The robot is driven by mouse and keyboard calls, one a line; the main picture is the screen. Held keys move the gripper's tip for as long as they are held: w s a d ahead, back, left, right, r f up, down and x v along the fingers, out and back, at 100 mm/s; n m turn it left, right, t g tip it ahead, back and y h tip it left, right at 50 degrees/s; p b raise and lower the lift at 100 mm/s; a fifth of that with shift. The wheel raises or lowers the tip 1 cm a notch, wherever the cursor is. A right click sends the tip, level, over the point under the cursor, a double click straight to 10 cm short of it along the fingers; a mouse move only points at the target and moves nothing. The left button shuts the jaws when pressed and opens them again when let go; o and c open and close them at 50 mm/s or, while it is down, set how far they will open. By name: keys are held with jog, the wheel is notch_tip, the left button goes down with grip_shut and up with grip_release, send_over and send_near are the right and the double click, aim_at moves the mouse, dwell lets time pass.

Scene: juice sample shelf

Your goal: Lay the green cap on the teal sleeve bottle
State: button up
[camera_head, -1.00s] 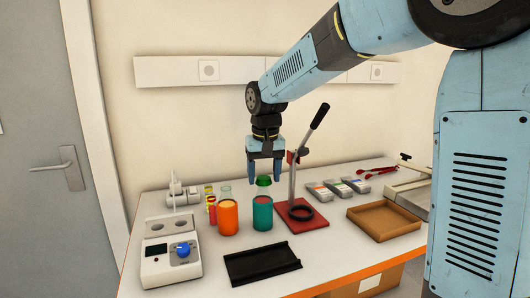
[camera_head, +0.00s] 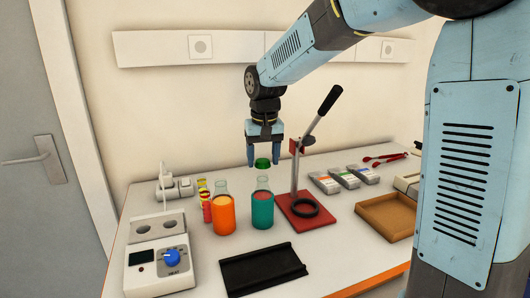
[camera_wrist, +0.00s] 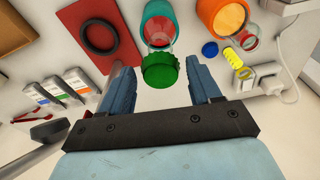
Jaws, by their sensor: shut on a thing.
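The teal sleeve bottle (camera_head: 262,212) stands upright on the bench, with a clear glass neck and reddish contents. It also shows in the wrist view (camera_wrist: 157,12), its mouth pointing toward my gripper. My gripper (camera_head: 264,164) points down above the bottle, shut on the green cap (camera_head: 262,163). In the head view a small gap shows between the cap and the bottle's neck. In the wrist view the ribbed green cap (camera_wrist: 161,72) sits between the fingertips, just below the bottle mouth in the picture. Whether it is exactly over the mouth I cannot tell.
An orange sleeve bottle (camera_head: 223,216) stands close on the left. A red press stand (camera_head: 300,214) with a raised lever (camera_head: 319,115) is close on the right. A black tray (camera_head: 262,270) lies in front, a white device (camera_head: 158,268) front left, and a brown tray (camera_head: 388,217) right.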

aim_at(263, 162)
jog(key=shift+s+f, duration=0.15)
jog(key=shift+f, duration=1.1)
jog(key=shift+f, duration=0.9)
jog(key=o, duration=1.1)
jog(key=shift+r, duration=0.1)
notch_tip(263, 162, up, 13)
jog(key=s, duration=0.2)
jog(key=s+d+f+m+t, duration=0.1)
jog(key=s+d+f+t, duration=0.1)
jog(key=s+d, duration=0.7)
jog(key=s+d+f+t, duration=0.2)
jog(key=s+d, duration=0.7)
jog(key=s, duration=0.5)
jog(key=shift+d+f+m, duration=0.35)
jog(key=shift+d+m, duration=0.05)
